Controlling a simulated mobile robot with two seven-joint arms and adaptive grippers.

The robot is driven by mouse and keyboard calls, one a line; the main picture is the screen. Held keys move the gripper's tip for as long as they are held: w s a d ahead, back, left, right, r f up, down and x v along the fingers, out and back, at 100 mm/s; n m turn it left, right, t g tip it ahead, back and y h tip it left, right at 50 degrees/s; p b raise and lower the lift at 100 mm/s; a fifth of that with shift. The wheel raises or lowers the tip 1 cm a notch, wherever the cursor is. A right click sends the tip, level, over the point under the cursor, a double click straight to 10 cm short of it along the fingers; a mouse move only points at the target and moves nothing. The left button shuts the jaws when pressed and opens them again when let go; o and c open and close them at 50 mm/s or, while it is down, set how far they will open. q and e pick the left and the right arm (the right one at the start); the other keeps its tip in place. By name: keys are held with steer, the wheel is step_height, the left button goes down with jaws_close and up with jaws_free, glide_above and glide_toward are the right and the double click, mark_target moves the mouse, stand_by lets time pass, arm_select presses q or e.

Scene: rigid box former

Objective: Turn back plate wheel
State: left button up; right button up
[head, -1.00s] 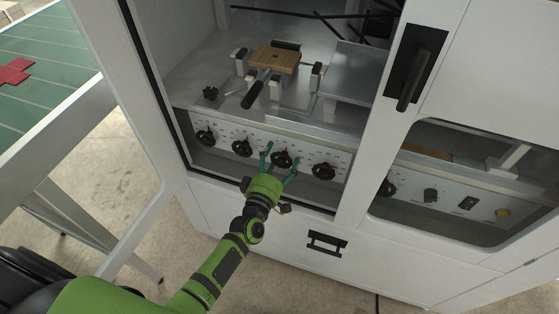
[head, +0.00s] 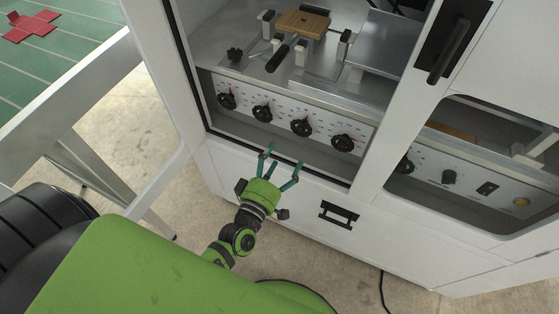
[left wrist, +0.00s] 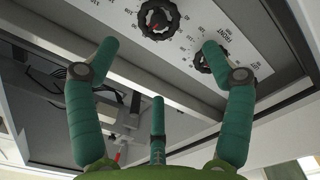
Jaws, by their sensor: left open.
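A row of black handwheels sits on the white scale panel (head: 283,105) inside the machine's open bay: a far left wheel (head: 227,101), a second wheel (head: 262,113), a third wheel (head: 301,127) and a fourth wheel (head: 343,142). I cannot read which one is the back plate wheel. My left gripper (head: 284,157) is open and empty, below and in front of the second and third wheels, apart from them. In the left wrist view the open fingers (left wrist: 157,75) show with two wheels beyond: one at the top (left wrist: 158,18) and one by the right fingertip (left wrist: 207,58), near lettering like "FRONT".
A wooden block (head: 302,24) sits on the fixture above the panel. The door frame post (head: 395,105) stands right of the bay, and a black drawer handle (head: 339,214) is below. A green table (head: 62,65) with red pieces is at the left.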

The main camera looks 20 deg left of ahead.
mark_target(300, 132)
arm_select(q)
steer(key=shift+s, duration=0.1)
steer(key=w+m+b, duration=0.1)
steer(key=w+m, duration=0.1)
steer(key=m, duration=0.2)
steer(key=w+m+b, duration=0.2)
steer(key=m, duration=0.2)
steer(key=w+m+b, duration=0.1)
steer(key=w+m, duration=0.1)
steer(key=m, duration=0.2)
steer(key=shift+d+f+m+b, duration=0.3)
steer(key=shift+d+f, duration=0.05)
steer(key=shift+f, duration=0.05)
steer(key=w, duration=0.5)
steer(key=shift+w+d, duration=0.1)
steer(key=shift+w, duration=0.6)
arm_select(e)
steer(key=w+f+t, duration=0.2)
steer(key=w+f, duration=0.1)
steer(key=w, duration=0.4)
steer(key=shift+w+a+f, duration=0.15)
steer(key=shift+w+f, duration=0.1)
steer(key=shift+a, duration=0.1)
